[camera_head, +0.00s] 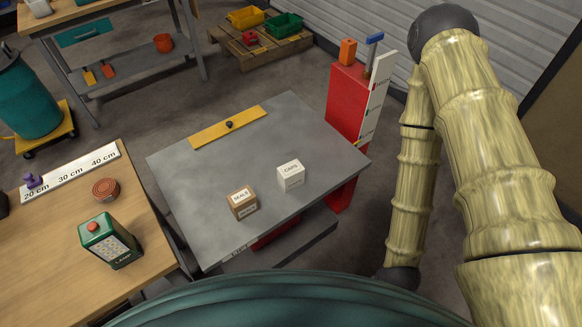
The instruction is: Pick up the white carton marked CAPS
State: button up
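The white carton marked CAPS (291,176) sits upright on the grey table (210,165), right of the table's middle. A brown carton marked SEALS (242,203) stands to its left and a little nearer, with a gap between them. My arm comes down the right side of the picture, well to the right of the table. My gripper is not visible in this view.
A yellow bar (229,127) with a dark knob lies along the table's far edge. A red cabinet (346,102) stands at the table's right. A wooden table (70,240) at left holds a green can (110,241). The grey table's middle is clear.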

aim_at(290, 176)
jog(key=u, duration=1.65)
jog(key=k, duration=1.4)
jog(key=u, duration=0.05)
